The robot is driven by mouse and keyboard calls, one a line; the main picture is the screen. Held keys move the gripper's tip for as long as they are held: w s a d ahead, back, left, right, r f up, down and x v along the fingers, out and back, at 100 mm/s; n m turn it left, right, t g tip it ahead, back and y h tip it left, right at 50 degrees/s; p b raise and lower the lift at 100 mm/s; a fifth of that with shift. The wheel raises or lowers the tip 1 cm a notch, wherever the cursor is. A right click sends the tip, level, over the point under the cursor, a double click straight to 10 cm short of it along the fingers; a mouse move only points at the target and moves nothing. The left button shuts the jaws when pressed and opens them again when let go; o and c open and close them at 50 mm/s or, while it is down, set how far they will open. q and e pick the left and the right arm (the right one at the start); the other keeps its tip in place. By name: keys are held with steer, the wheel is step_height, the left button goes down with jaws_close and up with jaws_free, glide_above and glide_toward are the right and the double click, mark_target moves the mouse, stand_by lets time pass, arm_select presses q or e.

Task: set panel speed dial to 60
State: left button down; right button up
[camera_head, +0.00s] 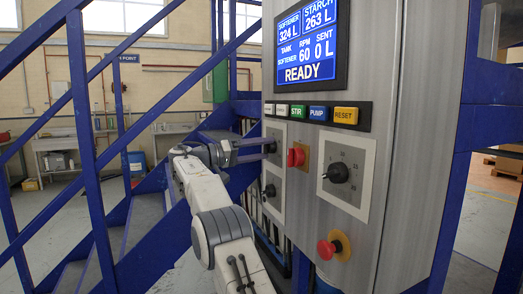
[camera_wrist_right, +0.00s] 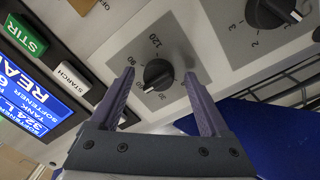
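The speed dial (camera_wrist_right: 157,75) is a black round knob on a grey plate with printed numbers, 120 the clearest. Its white mark points to the lower left in the wrist view, near the smaller numbers; the exact setting is hard to read. My right gripper (camera_wrist_right: 158,77) is open, with one finger on each side of this knob; I cannot tell whether they touch it. The panel screen (camera_head: 306,42) reads READY, with 60 under RPM. My left gripper is not in view.
A larger dial (camera_head: 338,173), a lower dial (camera_head: 270,190), a red knob (camera_head: 296,157) and a red emergency button (camera_head: 326,249) are close by. A row of buttons, including a yellow RESET (camera_head: 346,115), lies above. Blue stair rails (camera_head: 85,120) stand left.

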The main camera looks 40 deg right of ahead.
steer(key=p+v, duration=0.3)
steer(key=v, duration=0.7)
steer(key=shift+a, duration=0.25)
